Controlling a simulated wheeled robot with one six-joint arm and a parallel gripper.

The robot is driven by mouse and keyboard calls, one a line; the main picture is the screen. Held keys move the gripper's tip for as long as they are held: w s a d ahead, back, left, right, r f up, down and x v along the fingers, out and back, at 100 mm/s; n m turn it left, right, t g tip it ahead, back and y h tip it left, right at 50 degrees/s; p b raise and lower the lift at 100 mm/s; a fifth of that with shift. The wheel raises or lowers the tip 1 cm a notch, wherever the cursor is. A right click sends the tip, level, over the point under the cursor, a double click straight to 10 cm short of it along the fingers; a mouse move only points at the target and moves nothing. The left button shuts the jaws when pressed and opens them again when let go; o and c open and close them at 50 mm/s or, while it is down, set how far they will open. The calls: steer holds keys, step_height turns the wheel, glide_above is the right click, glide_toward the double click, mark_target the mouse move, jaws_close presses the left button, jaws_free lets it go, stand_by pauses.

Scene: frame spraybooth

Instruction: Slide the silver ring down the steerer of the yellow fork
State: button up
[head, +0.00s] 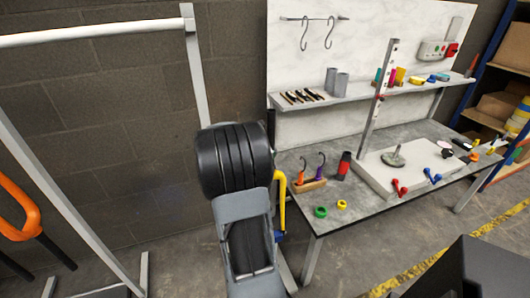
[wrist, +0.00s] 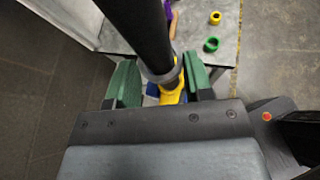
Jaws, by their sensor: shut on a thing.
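The yellow fork (head: 281,203) shows in the head view as a strip beside my arm, which hides most of it. In the wrist view the fork's black steerer (wrist: 143,32) runs from the top edge down to its yellow crown (wrist: 174,92). The silver ring (wrist: 163,75) is around the steerer, close above the yellow part; I cannot tell whether they touch. My gripper (wrist: 160,82) has its green fingers on either side of the ring and is shut on it. In the head view my arm hides the gripper and the ring.
A workbench (head: 328,222) stands to the right, with a green ring (head: 320,212), a yellow ring (head: 341,204) and a wooden block (head: 311,185) with hooks near its corner. A white frame (head: 60,190) stands at left with an orange fork (head: 22,212). Some floor between is clear.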

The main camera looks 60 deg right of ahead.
steer(key=shift+f, duration=0.1)
steer(key=shift+f+b, duration=2.15)
steer(key=shift+b, duration=0.3)
steer(key=shift+f+b, duration=0.85)
steer(key=shift+b, duration=0.3)
stand_by(1.6)
steer(key=shift+c, duration=0.4)
steer(key=o, duration=1.1)
steer(key=shift+a, duration=0.1)
steer(key=p+v, duration=0.1)
steer(key=v, duration=1.2)
steer(key=shift+w+a+r, duration=0.1)
steer(key=shift+a+r, duration=0.1)
steer(key=shift+a, duration=0.1)
